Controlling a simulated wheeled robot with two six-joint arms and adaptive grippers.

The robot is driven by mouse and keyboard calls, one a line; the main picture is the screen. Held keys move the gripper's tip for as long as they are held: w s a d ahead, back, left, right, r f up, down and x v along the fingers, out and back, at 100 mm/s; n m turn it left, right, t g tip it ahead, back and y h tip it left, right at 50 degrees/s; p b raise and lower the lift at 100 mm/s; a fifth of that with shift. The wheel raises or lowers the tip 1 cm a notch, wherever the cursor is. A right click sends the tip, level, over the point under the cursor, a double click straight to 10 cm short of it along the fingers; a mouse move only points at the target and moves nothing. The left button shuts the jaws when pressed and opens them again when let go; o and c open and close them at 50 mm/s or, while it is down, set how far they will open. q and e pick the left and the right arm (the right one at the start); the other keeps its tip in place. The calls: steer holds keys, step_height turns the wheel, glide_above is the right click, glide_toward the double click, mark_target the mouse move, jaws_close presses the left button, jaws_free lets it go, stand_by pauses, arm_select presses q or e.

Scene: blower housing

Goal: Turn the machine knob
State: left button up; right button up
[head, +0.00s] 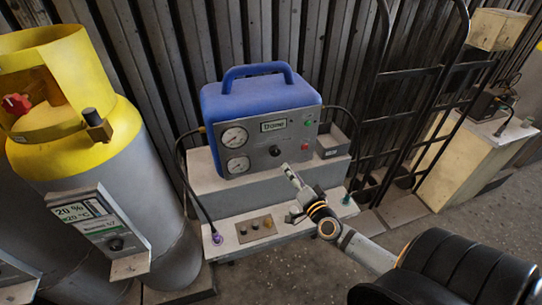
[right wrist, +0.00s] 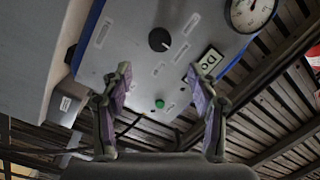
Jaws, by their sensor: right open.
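The machine (head: 235,105) is a blue-cased box with a handle on top and a grey front panel, standing on a grey base. The black machine knob (head: 274,151) sits low on the panel, right of the lower gauge. In the right wrist view the knob (right wrist: 159,40) shows ahead of the fingertips, between their lines, apart from both. My right gripper (head: 294,186) is in front of the panel, below and right of the knob. Its two fingers (right wrist: 158,80) are spread with nothing between them. My left gripper is not in view.
Two round gauges (head: 234,137) are left of the knob; a green button (right wrist: 159,104) and a red light are also on the panel. A yellow-topped gas cylinder (head: 165,215) stands left. A black hand truck (head: 410,100) leans right. Hoses run along both machine sides.

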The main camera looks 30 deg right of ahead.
mark_target(277, 153)
steer(key=w, duration=0.6)
steer(key=w+d, duration=0.1)
steer(key=w, duration=0.2)
steer(key=shift+w, duration=0.4)
steer(key=c, duration=1.2)
